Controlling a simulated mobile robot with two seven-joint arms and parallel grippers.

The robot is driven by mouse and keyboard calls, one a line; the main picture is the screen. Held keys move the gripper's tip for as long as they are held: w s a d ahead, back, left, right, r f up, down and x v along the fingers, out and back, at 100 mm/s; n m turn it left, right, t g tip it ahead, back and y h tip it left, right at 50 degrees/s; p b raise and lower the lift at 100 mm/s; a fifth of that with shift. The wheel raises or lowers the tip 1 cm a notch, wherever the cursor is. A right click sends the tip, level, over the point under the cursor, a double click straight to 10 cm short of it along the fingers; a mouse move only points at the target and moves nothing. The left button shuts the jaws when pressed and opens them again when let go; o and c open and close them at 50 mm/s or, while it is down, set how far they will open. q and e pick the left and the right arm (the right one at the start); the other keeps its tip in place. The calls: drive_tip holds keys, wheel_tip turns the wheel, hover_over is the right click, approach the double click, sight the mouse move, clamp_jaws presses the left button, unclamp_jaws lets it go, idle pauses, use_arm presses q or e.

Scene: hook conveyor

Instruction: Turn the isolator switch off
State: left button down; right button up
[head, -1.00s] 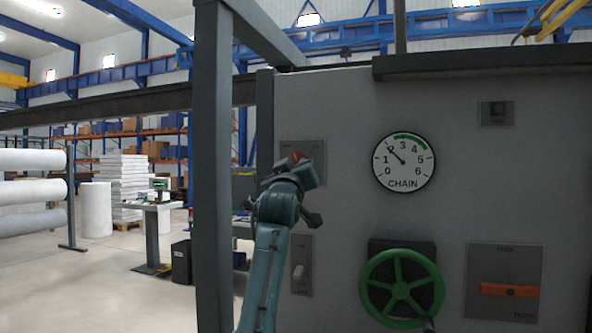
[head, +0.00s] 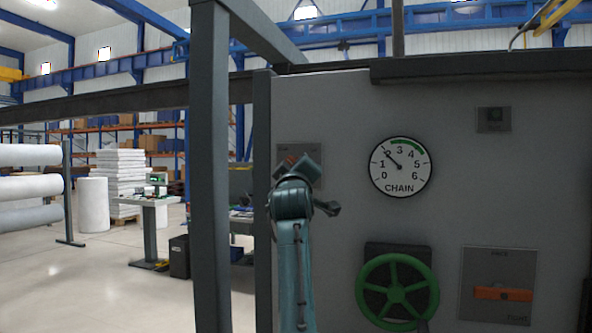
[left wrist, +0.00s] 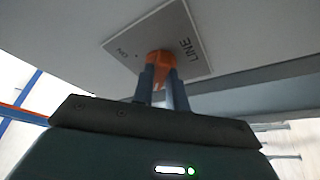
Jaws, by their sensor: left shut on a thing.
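The isolator switch is an orange knob (left wrist: 159,58) on a grey plate (left wrist: 185,25) lettered LINE, with ON at one side, in the left wrist view. My left gripper (left wrist: 161,74) is shut on the knob, one finger on each side. In the head view the plate (head: 316,152) sits at the upper left of the grey cabinet front. My left gripper (head: 303,168) and wrist cover most of it there, with only a little of the orange knob (head: 290,160) showing. The knob's exact angle is hard to read. My right gripper is not in view.
The cabinet (head: 350,230) also carries a CHAIN gauge (head: 400,167), a dark indicator (head: 493,119), a green handwheel (head: 397,290) and an orange handle (head: 503,293) on another plate. A grey post (head: 210,170) stands just left of my arm.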

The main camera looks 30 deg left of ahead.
use_arm(q)
drive_tip(key=c, duration=1.4)
unclamp_jaws()
drive_tip(key=shift+s, duration=0.1)
